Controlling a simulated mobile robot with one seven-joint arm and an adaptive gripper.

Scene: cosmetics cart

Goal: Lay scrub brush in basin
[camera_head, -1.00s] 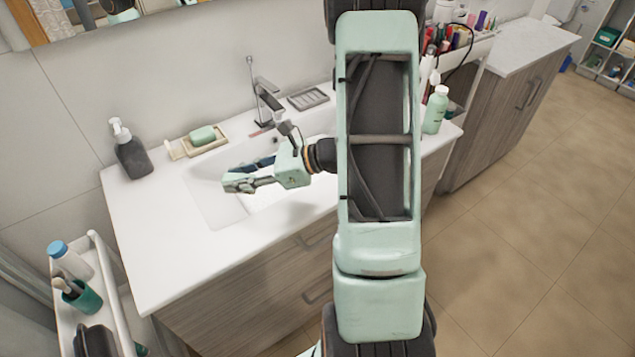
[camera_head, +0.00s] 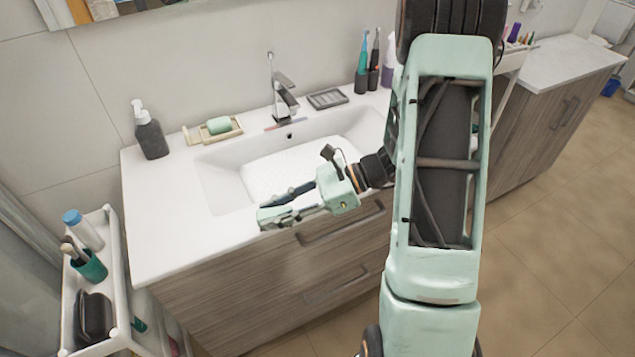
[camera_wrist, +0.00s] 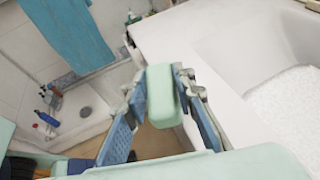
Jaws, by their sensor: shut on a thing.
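In the wrist view the brush (camera_wrist: 163,95) sits between the two blue-padded fingers of my gripper (camera_wrist: 163,92). The white basin (camera_head: 213,188) is sunk in the counter. In the head view my gripper and the brush appear at the counter's front edge, in front of the basin. In the wrist view the basin (camera_wrist: 262,50) lies to the right of the brush, apart from it. The height above the counter is unclear.
The faucet (camera_head: 283,100) stands behind the basin. A soap dish with green soap (camera_head: 218,125), a dark pump bottle (camera_head: 150,135) and a grey tray (camera_head: 327,98) line the back. A white cart (camera_head: 118,290) stands at left. The counter's left front is clear.

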